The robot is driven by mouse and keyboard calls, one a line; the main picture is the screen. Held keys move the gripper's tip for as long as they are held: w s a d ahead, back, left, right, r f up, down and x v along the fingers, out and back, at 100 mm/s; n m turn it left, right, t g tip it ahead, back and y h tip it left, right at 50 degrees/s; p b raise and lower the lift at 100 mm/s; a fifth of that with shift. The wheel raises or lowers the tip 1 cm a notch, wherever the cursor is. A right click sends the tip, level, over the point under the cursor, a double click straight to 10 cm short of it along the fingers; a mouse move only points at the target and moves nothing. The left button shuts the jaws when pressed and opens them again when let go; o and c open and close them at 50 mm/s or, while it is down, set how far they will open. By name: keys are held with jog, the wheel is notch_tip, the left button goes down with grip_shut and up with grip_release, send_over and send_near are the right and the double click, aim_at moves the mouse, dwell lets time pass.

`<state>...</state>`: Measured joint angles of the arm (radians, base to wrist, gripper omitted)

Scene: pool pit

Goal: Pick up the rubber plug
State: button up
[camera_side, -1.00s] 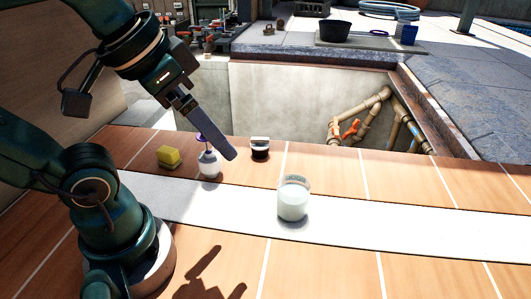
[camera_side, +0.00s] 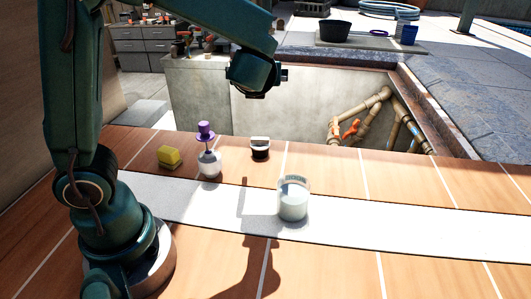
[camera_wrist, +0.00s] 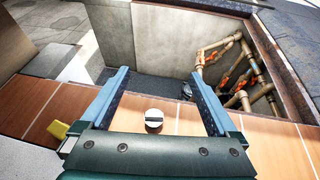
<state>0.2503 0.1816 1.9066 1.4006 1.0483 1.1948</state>
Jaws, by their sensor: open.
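A small dark, round piece with a pale top (camera_side: 260,148) stands near the pit edge of the wooden deck; it looks like the rubber plug, but I cannot be sure. In the wrist view its round white top with a dark slot (camera_wrist: 154,118) shows between the finger bases. My gripper (camera_wrist: 160,73) is open and empty, its fingers spread wide and reaching toward the pit. In the side view my wrist (camera_side: 255,76) hangs above the pit edge, above and apart from the dark piece, and the fingers are hidden behind it.
A yellow sponge (camera_side: 169,157), a white bottle with a purple top (camera_side: 208,165) and a clear tub of white material (camera_side: 293,200) stand on the deck. The pit holds pipes (camera_side: 362,117). A small dark object (camera_wrist: 187,90) shows beyond the deck edge, unclear.

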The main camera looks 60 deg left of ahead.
aim_at(260, 140)
notch_tip(260, 140, down, 17)
jog(key=shift+s+r, duration=0.1)
jog(key=shift+x, duration=2.6)
jog(key=shift+s, duration=0.1)
jog(key=c, duration=1.4)
jog(key=shift+r, duration=0.1)
jog(key=shift+c, duration=0.2)
